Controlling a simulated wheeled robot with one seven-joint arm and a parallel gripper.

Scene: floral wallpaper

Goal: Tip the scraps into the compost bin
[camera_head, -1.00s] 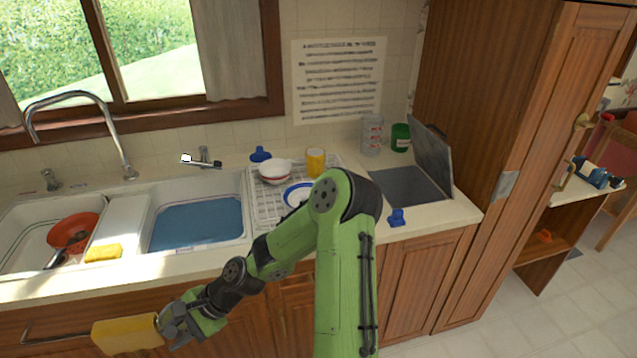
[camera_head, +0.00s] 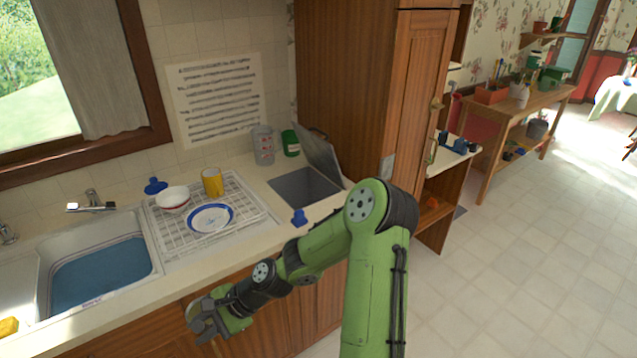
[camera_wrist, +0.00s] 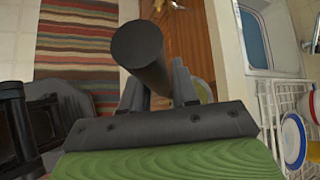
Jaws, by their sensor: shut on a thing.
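My gripper (camera_head: 203,318) is low at the left, in front of the wooden cabinets. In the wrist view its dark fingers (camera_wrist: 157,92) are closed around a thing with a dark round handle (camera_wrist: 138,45). A pale yellowish edge beyond the fingers (camera_wrist: 204,91) may belong to it; most of it is hidden and I cannot tell what it is. A sunken bin opening (camera_head: 304,188) in the counter has its grey lid (camera_head: 322,156) raised. A small green container (camera_head: 290,142) stands behind it. I cannot tell which is the compost bin. No scraps show clearly.
A dish rack (camera_head: 242,196) holds a blue-rimmed plate (camera_head: 211,218), a bowl (camera_head: 173,199) and a yellow cup (camera_head: 213,181). The blue-lined sink (camera_head: 100,275) is left of it. A tall cabinet (camera_head: 345,90) stands right of the counter. Floor (camera_head: 520,240) is open at the right.

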